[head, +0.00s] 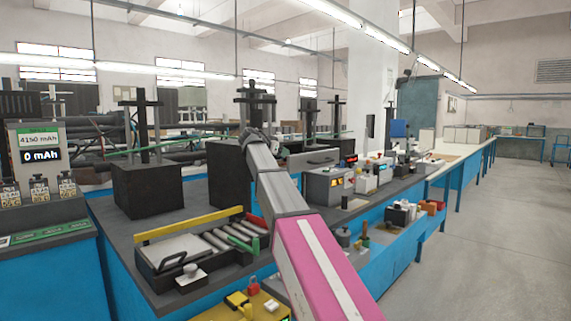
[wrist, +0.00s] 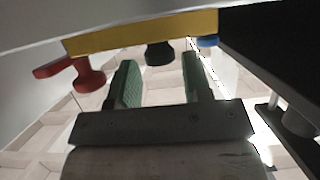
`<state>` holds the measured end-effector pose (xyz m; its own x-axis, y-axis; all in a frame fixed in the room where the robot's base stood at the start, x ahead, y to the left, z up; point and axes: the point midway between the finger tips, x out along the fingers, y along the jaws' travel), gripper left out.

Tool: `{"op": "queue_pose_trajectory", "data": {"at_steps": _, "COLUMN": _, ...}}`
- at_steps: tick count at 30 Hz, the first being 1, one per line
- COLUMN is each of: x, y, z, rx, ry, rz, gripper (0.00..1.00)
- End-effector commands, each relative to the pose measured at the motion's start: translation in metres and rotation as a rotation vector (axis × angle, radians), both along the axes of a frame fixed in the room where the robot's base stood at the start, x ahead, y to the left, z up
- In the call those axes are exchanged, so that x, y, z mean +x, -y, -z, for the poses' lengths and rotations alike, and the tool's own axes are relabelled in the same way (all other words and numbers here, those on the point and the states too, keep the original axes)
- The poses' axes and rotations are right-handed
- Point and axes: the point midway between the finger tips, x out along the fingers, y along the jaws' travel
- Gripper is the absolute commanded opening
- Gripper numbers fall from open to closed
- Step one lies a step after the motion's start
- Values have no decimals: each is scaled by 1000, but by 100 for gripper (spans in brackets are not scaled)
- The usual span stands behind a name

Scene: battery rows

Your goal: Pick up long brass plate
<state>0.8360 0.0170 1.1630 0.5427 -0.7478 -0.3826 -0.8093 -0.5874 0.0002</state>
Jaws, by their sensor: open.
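A long yellow bar (head: 190,225) lies along the back edge of a dark tray (head: 152,279) on the bench in the head view. It is the closest match to a long brass plate, but I cannot tell its material. My gripper (wrist: 160,60) shows in the wrist view with two green-faced fingers apart and nothing between them. A yellow strip (wrist: 145,36) crosses above the fingertips there, with red and black knobs by it. I cannot tell whether it is the same bar. In the head view my arm reaches over the bench, and its fingers are not clearly visible.
The tray holds several metal rollers (head: 218,240) and a pale plate. Dark blocks with posts (head: 146,190) stand behind. Instruments (head: 328,186) stand to the right of my arm. A counter display (head: 41,148) is at left. Open floor (head: 490,235) lies at right.

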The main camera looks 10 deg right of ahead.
Motion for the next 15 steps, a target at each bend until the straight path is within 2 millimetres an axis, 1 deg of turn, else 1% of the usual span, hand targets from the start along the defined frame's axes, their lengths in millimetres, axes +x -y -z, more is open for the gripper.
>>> {"op": "queue_pose_trajectory", "data": {"at_steps": 1, "x": 5, "y": 6, "z": 3, "rx": 0, "ry": -1, "rz": 2, "gripper": 45}}
{"op": "queue_pose_trajectory", "data": {"at_steps": 5, "x": 12, "y": 17, "z": 8, "rx": 0, "ry": 0, "rz": 0, "gripper": 45}}
{"op": "queue_pose_trajectory", "data": {"at_steps": 12, "x": 13, "y": 18, "z": 9, "rx": 0, "ry": 0, "rz": -1, "gripper": 45}}
{"op": "queue_pose_trajectory", "data": {"at_steps": 14, "x": 13, "y": 18, "z": 9, "rx": 0, "ry": 0, "rz": -1, "gripper": 25}}
{"op": "queue_pose_trajectory", "data": {"at_steps": 15, "x": 13, "y": 18, "z": 9, "rx": 0, "ry": 0, "rz": -1, "gripper": 12}}
